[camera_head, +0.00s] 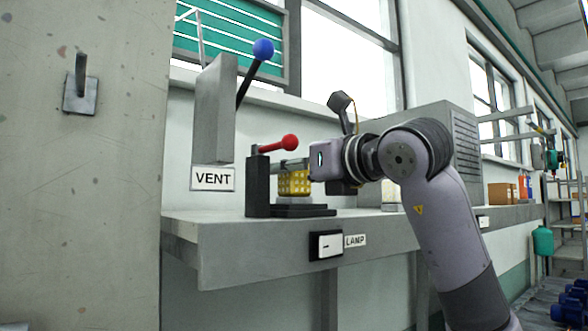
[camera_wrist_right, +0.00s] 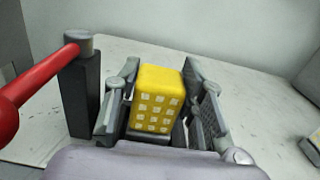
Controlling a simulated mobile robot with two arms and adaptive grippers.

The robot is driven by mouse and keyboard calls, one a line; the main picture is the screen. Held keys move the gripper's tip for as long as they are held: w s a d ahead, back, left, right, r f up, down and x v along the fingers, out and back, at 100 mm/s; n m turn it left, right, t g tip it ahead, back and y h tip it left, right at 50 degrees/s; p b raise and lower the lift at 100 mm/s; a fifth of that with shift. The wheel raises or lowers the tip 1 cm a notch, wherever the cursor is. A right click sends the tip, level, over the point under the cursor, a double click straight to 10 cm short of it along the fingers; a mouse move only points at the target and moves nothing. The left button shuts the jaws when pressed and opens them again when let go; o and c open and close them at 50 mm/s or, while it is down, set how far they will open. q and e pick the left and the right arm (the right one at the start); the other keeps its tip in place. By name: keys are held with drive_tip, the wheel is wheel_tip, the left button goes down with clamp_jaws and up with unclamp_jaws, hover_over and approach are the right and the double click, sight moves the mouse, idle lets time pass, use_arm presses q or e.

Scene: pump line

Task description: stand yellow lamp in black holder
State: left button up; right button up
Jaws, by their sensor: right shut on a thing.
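The yellow lamp (camera_head: 294,184), a block with a grid of pale squares, is upright over the black holder (camera_head: 304,211) on the grey bench. I cannot tell whether its underside rests in the holder. My right gripper (camera_head: 290,168) comes in from the right and is shut on the lamp. In the right wrist view the lamp (camera_wrist_right: 158,100) sits between the two fingers of the gripper (camera_wrist_right: 160,108), which hide its lower sides. My left gripper is not in view.
A black post (camera_head: 257,186) with a red-knobbed lever (camera_head: 289,142) stands close left of the lamp. A blue-knobbed lever (camera_head: 262,50) rises above the VENT sign (camera_head: 212,178). A concrete wall (camera_head: 80,200) fills the left.

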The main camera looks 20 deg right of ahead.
drive_tip(key=shift+s+f, duration=0.1)
drive_tip(key=shift+f, duration=0.1)
drive_tip(key=o, duration=1.2)
drive_tip(key=shift+r, duration=0.1)
drive_tip(key=shift+r, duration=0.15)
drive_tip(key=shift+s+d, duration=0.1)
drive_tip(key=shift+s, duration=0.15)
drive_tip(key=b+v, duration=0.4)
drive_tip(key=v, duration=0.7)
drive_tip(key=shift+s, duration=0.2)
